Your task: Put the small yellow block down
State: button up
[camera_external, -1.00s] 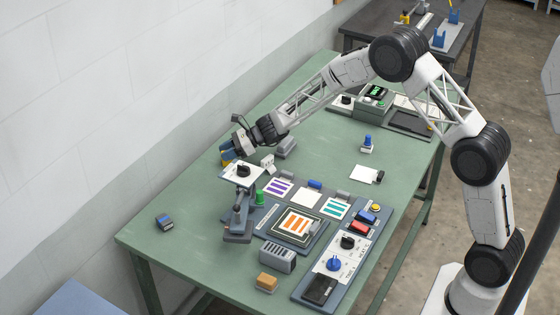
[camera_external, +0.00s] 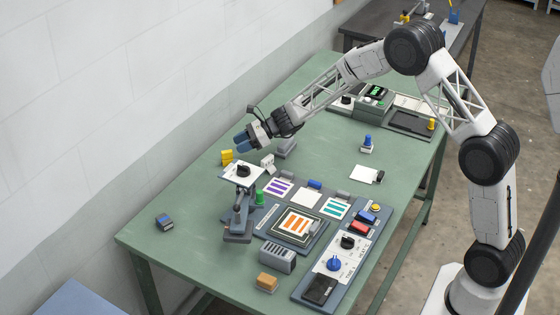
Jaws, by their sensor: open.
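A small yellow block (camera_external: 227,157) sits on the green table near its wall-side edge, just behind the white plate of the press. My gripper (camera_external: 240,142) has blue fingertips and is open. It hovers above and slightly to the right of the yellow block, apart from it. Nothing shows between the fingers.
The press stand with its white plate (camera_external: 242,173) is close in front of the block. A blue-grey block (camera_external: 165,222) lies at the left. Colour-striped cards, a green peg (camera_external: 260,197) and a control panel (camera_external: 341,256) fill the middle and front. The table's left part is mostly clear.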

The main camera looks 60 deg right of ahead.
jog(key=v, duration=0.6)
dwell(0.6)
jog(key=s+a+r+n+g+h, duration=0.15)
jog(key=s+a+r+n, duration=0.3)
jog(key=s, duration=0.45)
jog(key=s+a+r+n+g, duration=0.35)
jog(key=s+r+n, duration=0.2)
jog(key=s, duration=0.35)
jog(key=s+a+r+n+g+h, duration=0.1)
jog(key=s+a+r+n, duration=0.4)
jog(key=s, duration=0.4)
jog(key=s+r+n+h, duration=0.1)
jog(key=s+n+h, duration=0.2)
jog(key=s, duration=1.3)
jog(key=s+d+r+n+g+h, duration=0.1)
jog(key=s+n+h, duration=0.3)
jog(key=s, duration=1.2)
jog(key=n, duration=0.4)
jog(key=shift+d+r+n, duration=0.25)
jog(key=shift+d+n, duration=0.1)
jog(key=shift+n, duration=0.05)
